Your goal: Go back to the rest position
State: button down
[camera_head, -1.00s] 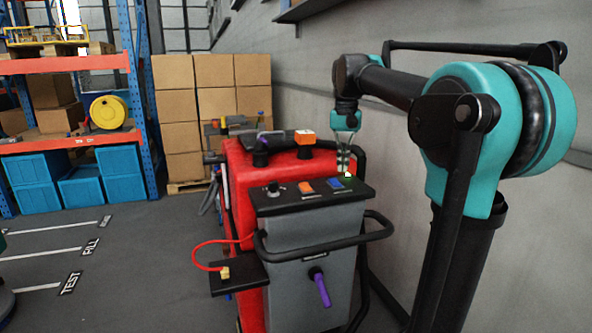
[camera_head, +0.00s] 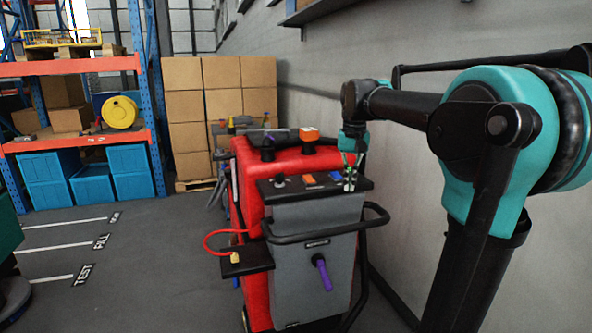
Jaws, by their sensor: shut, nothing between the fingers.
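My gripper (camera_head: 350,184) hangs fingers down at the end of my teal and black arm. It is shut and empty, over the right end of the black control panel (camera_head: 268,193) of the red and grey scrubber machine (camera_head: 316,262). I cannot tell whether the fingertips touch the panel. The panel carries a knob (camera_head: 280,181), an orange switch (camera_head: 309,180) and a blue switch (camera_head: 336,176), close to the left of the fingers.
A black push handle (camera_head: 300,241) and a purple lever (camera_head: 323,272) are on the machine's front. A wall (camera_head: 400,220) stands close on the right.

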jog(key=s+d+f+n+t, duration=0.1)
jog(key=s+f, duration=0.9)
jog(key=f, duration=0.4)
jog(key=s+d+f+n+t, duration=0.1)
jog(key=s+d+f+t, duration=0.1)
jog(key=s+f, duration=0.8)
notch_tip(320, 180, down, 5)
jog(key=shift+s+d+f+t, duration=0.15)
jog(key=shift+s+d+t, duration=0.15)
jog(key=shift+s, duration=0.1)
jog(key=c, duration=2.3)
grip_release()
jog(key=shift+a, duration=0.1)
